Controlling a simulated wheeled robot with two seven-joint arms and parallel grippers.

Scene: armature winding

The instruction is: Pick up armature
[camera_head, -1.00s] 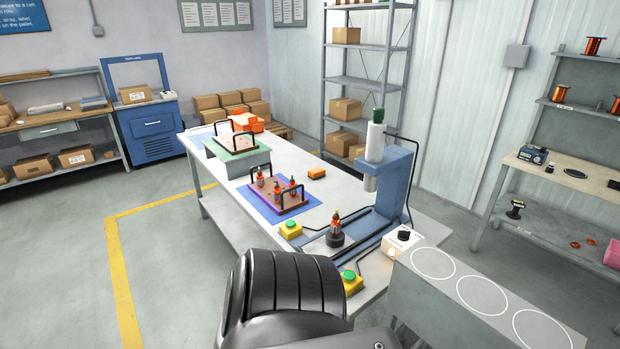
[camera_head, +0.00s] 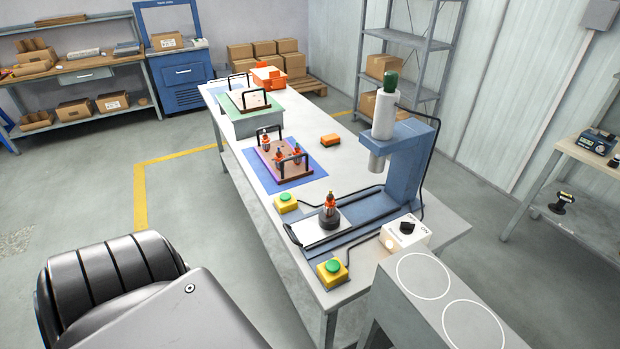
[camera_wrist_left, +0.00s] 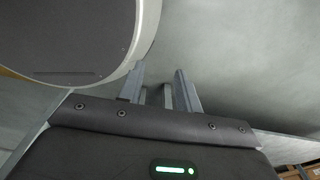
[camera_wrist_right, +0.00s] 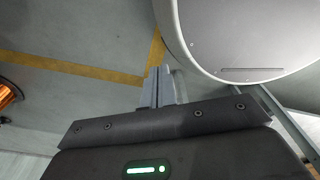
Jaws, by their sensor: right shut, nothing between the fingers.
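One armature (camera_head: 330,203), orange and copper coloured, stands upright on a round black holder (camera_head: 329,219) under the blue press (camera_head: 400,165) in the head view. Several more armatures (camera_head: 297,152) stand on a brown tray (camera_head: 268,163) with black handles, on a blue mat (camera_head: 310,174). In the left wrist view my left gripper (camera_wrist_left: 160,80) has its fingers apart and nothing clear between them. In the right wrist view my right gripper (camera_wrist_right: 160,78) has its fingers together and is empty. Neither gripper shows in the head view, and no armature shows in the wrist views.
Yellow boxes with green buttons (camera_head: 332,271) stand at the table's near side. A white control box (camera_head: 405,234) is right of the press. A grey stand with white circles (camera_head: 380,303) is at the near right. An orange block (camera_head: 330,140) and a green-topped stand (camera_head: 253,116) are farther back.

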